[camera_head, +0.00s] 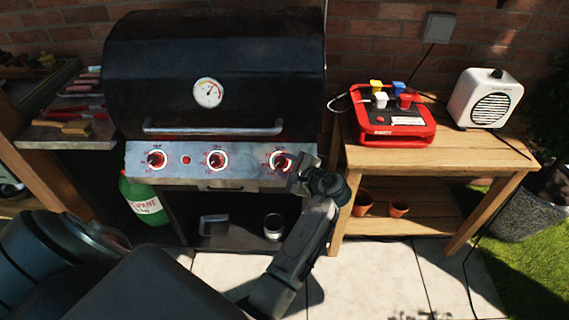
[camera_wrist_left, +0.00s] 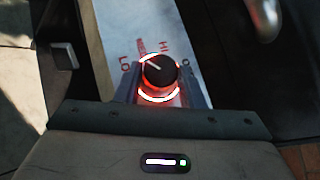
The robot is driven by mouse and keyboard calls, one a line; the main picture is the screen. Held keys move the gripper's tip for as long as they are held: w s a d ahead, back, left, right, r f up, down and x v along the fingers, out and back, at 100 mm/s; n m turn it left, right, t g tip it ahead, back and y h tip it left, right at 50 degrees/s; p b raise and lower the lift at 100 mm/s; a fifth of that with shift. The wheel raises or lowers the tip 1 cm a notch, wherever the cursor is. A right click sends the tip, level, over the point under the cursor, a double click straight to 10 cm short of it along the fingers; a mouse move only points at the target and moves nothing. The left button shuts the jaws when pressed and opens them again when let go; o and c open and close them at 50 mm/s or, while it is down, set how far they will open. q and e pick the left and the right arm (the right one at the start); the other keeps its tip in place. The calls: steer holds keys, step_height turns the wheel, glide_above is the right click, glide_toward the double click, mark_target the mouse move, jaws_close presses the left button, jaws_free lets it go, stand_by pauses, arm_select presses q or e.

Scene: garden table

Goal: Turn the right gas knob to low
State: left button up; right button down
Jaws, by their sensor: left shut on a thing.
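The right gas knob (camera_head: 281,161) is at the right end of the grill's front panel, ringed with red light and partly covered by my left gripper (camera_head: 298,172). In the left wrist view the knob (camera_wrist_left: 160,70) sits between my left gripper's two fingers (camera_wrist_left: 160,88), which are shut on its sides. Its white pointer line aims to the upper left in that view, between the LO and HI markings and nearer neither for certain. My right gripper is not in view.
The black grill lid (camera_head: 215,70) is closed, with a handle (camera_head: 213,129) above the panel. Two other knobs (camera_head: 217,160) sit to the left. A wooden side table (camera_head: 450,158) stands at right with a red device (camera_head: 395,115) and a white speaker-like box (camera_head: 485,98).

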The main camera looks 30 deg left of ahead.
arm_select(q)
steer(key=shift+w+r+n+g, duration=0.1)
steer(key=shift+n+g, duration=0.2)
steer(key=shift+n, duration=0.2)
steer(key=o, duration=1)
